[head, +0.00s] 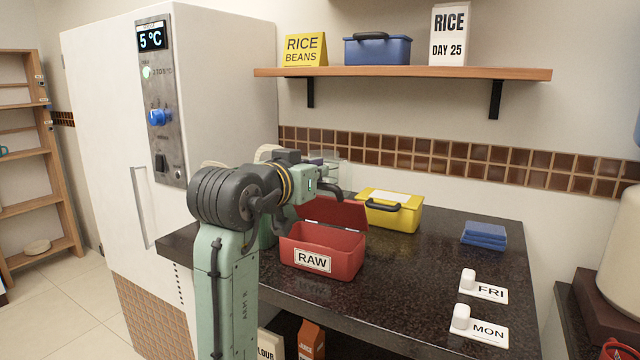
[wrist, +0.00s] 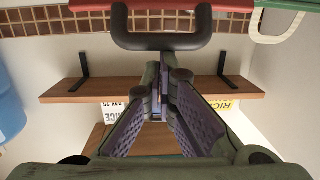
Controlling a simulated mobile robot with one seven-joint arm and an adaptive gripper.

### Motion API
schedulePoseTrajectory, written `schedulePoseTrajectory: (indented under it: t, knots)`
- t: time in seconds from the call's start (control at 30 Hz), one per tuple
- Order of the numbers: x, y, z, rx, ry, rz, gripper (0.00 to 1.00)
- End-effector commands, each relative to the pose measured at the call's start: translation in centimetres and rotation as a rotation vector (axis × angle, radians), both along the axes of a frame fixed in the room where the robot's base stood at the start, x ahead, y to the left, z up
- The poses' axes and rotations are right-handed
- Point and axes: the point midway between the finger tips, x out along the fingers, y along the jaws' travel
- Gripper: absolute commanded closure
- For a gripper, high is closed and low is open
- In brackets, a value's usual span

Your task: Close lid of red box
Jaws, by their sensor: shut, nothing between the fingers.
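The red box (head: 322,252) with a RAW label stands on the dark counter (head: 420,270). Its red lid (head: 335,212) is raised and tilted back at the rear of the box, so the inside is partly visible. In the wrist view a red edge (wrist: 165,4) and a dark handle (wrist: 160,41) show at the top, just beyond my fingers. My gripper (wrist: 166,72) is shut and empty, close to the handle; whether it touches it I cannot tell. In the head view my arm bends over the box's left rear, and its wrist hides the fingertips.
A yellow box (head: 390,212) with a dark handle stands close behind the red box. Blue folded cloths (head: 484,235) and the FRI (head: 487,291) and MON (head: 482,330) labels lie to the right. A wooden shelf (head: 400,72) overhangs the rear; a white fridge (head: 225,90) stands left.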

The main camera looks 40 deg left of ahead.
Motion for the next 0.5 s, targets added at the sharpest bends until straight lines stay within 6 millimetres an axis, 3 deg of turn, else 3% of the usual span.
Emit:
schedulePoseTrajectory:
  t: [0.03, 0.5]
  knots:
    - [-0.3, -0.2, -1.7, 0.011, -0.046, -0.003, 1.00]
    - [-4.8, -1.5, -6.6, 0.139, -0.475, -0.001, 1.00]
